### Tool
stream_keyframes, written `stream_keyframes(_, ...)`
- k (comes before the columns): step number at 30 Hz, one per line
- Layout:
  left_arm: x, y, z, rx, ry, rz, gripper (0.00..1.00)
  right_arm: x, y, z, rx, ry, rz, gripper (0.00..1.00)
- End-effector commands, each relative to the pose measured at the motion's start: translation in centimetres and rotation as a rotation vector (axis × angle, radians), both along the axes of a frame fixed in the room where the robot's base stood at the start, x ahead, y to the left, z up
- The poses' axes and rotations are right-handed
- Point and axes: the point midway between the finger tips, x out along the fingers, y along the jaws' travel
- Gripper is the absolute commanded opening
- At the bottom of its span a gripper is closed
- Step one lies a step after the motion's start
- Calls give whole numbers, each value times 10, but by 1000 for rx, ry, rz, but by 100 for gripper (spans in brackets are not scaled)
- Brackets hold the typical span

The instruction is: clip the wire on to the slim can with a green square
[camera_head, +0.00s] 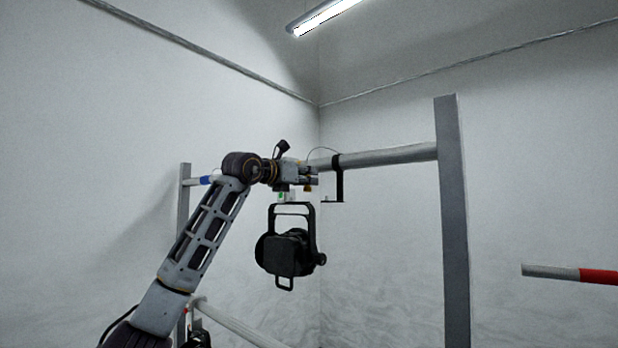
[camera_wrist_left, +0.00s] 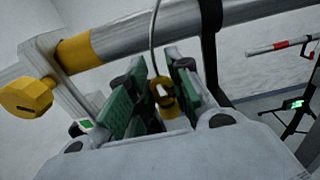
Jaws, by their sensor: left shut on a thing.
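My left gripper (camera_head: 314,181) is up at the horizontal pipe. In the left wrist view, its green-padded fingers (camera_wrist_left: 158,84) are shut on a small yellow clip (camera_wrist_left: 164,98) at the end of the thin wire (camera_wrist_left: 153,38). The wire also shows as an arc over the pipe in the head view (camera_head: 322,150). A black can (camera_head: 287,252) with a yoke hangs just below the gripper. The can's attachment point is hidden.
The pipe (camera_head: 395,155) runs to a grey post (camera_head: 452,220). A black bracket (camera_head: 339,180) hangs from it close right of the gripper. A yellow band (camera_wrist_left: 76,52) and yellow knob (camera_wrist_left: 28,97) are near the fingers. A red-and-white bar (camera_head: 575,273) is at right.

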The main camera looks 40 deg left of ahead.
Motion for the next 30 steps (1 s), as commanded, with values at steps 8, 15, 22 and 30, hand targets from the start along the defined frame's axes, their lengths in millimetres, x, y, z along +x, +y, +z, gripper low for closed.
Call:
stream_keyframes(8, 1, 10, 0, 0, 1, 2, 0, 0, -2, 3, -2, 1, 1, 40)
stream_keyframes(15, 1, 17, -1, -1, 1, 1, 0, 0, -3, 5, -3, 0, 1, 40)
stream_keyframes(22, 2, 23, -1, 0, 0, 1, 0, 0, -3, 7, -3, 0, 1, 40)
stream_keyframes(30, 2, 31, -1, -1, -1, 1, 0, 0, -3, 10, -3, 0, 1, 40)
